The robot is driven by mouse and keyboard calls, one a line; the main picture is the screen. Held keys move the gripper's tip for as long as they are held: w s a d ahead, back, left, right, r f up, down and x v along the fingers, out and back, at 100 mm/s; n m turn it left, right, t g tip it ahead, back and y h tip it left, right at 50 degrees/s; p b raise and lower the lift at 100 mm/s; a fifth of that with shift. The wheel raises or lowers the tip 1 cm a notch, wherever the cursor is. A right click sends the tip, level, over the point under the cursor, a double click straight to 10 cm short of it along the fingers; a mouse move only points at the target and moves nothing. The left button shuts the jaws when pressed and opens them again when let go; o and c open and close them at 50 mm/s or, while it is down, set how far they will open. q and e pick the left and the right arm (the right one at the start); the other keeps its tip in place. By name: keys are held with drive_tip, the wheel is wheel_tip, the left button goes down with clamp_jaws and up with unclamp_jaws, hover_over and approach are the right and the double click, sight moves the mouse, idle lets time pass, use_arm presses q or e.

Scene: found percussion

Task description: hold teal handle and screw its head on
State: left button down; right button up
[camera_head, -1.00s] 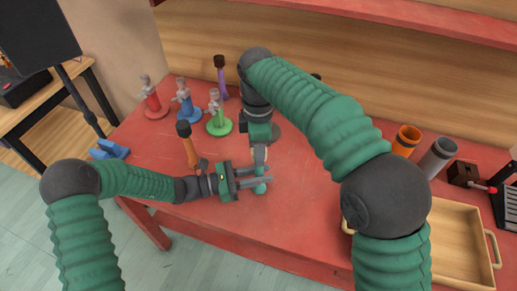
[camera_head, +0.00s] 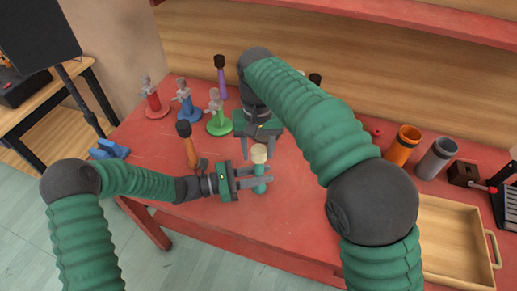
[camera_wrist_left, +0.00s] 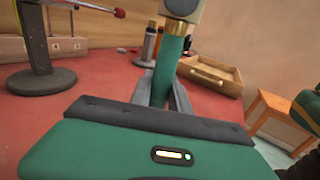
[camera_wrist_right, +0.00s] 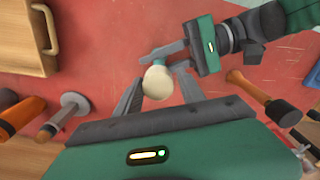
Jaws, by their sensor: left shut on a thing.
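The teal handle (camera_head: 259,185) stands upright between the fingers of my left gripper (camera_head: 265,177), which is shut on it. It also shows in the left wrist view (camera_wrist_left: 168,65), with a brass collar near its top. A cream head (camera_head: 259,153) sits on top of the handle; in the left wrist view it is cut off by the upper edge. My right gripper (camera_head: 263,138) is above and behind the head, open and empty. In the right wrist view the rounded head (camera_wrist_right: 157,83) shows between its spread fingers, seemingly beyond their tips. How tightly the head is seated cannot be told.
An orange-handled mallet (camera_head: 188,150) stands close to my left gripper. Red, blue and green stands (camera_head: 219,125) are at the back left. A wooden tray (camera_head: 456,270), an orange cup (camera_head: 404,145) and a grey cup are at the right. The red table's front middle is clear.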

drive_tip(key=shift+o, duration=1.2)
wheel_tip(320, 180, up, 12)
drive_tip(key=shift+a+f, duration=0.1)
use_arm(q)
drive_tip(key=c, duration=1.2)
unclamp_jaws()
drive_tip(key=shift+o, duration=0.2)
